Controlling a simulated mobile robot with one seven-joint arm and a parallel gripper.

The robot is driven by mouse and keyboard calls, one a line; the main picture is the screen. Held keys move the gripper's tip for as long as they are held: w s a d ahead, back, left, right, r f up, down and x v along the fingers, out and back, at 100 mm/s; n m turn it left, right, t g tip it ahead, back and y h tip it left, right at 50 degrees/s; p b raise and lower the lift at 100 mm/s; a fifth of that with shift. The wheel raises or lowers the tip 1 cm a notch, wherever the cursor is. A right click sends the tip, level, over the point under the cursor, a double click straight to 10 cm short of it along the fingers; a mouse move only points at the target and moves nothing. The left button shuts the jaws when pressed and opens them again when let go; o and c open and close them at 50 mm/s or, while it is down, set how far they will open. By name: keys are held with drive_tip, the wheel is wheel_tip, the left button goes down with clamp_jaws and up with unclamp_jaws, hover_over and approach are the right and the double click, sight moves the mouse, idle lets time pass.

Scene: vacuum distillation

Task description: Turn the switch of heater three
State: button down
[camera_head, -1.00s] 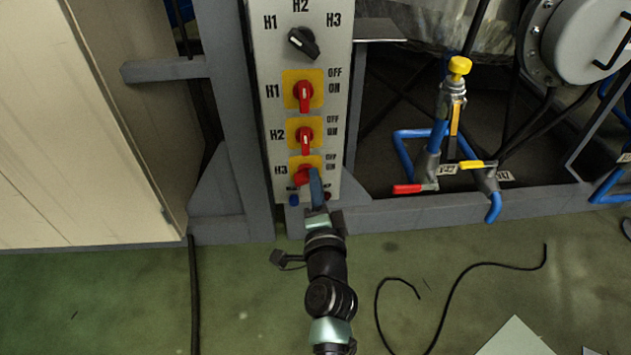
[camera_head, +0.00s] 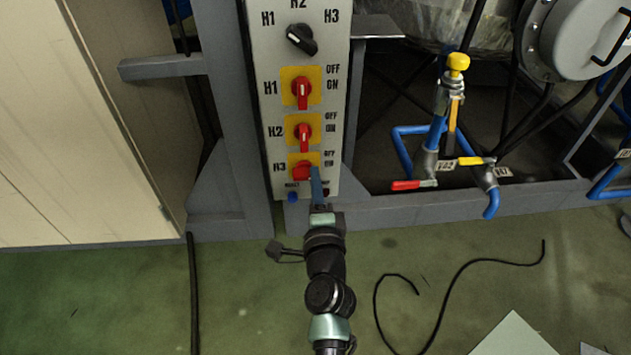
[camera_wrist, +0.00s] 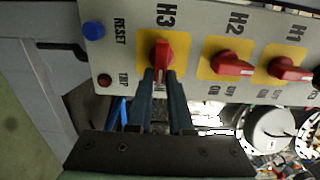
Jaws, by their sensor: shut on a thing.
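The H3 switch is a red knob (camera_head: 300,171) on a yellow plate, the lowest of three on the grey control panel (camera_head: 264,110). My gripper (camera_head: 316,178) reaches it from below and hides part of its right side. In the wrist view, the two fingers are close together on the lower end of the red H3 handle (camera_wrist: 163,52). My gripper is shut on this handle.
A black selector knob (camera_head: 301,39) sits higher on the panel. A blue RESET button (camera_wrist: 94,30) and a dark red TRIP button (camera_wrist: 105,80) are beside H3. Blue pipes with a yellow valve (camera_head: 457,65) stand to the right. A black cable (camera_head: 470,270) lies on the green floor.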

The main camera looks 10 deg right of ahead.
drive_tip(key=c, duration=0.8)
unclamp_jaws()
drive_tip(key=shift+s, duration=0.15)
drive_tip(key=shift+s, duration=6.35)
